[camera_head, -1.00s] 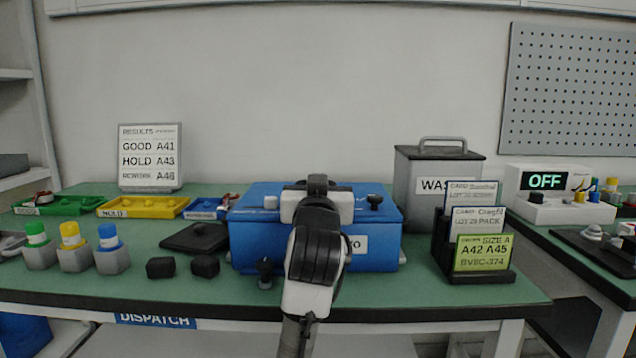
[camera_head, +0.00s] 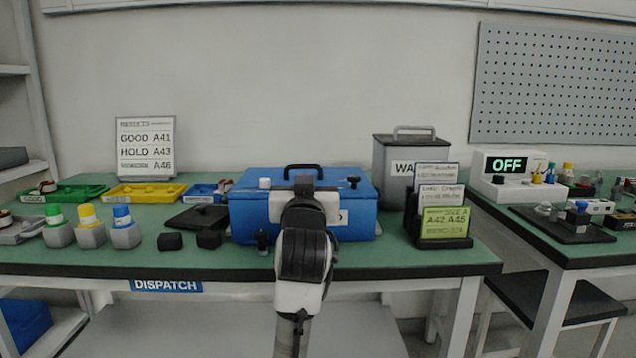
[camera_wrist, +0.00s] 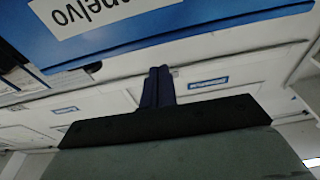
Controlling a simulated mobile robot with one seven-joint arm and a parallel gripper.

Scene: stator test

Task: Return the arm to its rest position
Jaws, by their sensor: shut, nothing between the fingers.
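My arm (camera_head: 303,255) rises from the bottom middle of the head view, in front of the blue box (camera_head: 250,214) on the green table (camera_head: 380,258). My gripper (camera_wrist: 158,88) shows in the wrist view as two dark fingers together, with nothing between them. The blue box and its white label are at the top of that view, apart from the fingertips. In the head view my wrist hides part of the box front, and the fingertips are hard to make out. The black handle on the box lid (camera_head: 303,168) is visible above my wrist.
Green, yellow and blue trays (camera_head: 143,193) and several capped bottles (camera_head: 90,226) stand left. Two black blocks (camera_head: 209,239) lie near the box. A grey bin (camera_head: 390,163) and card holder (camera_head: 443,243) stand right. A second table (camera_head: 515,218) is beyond a gap.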

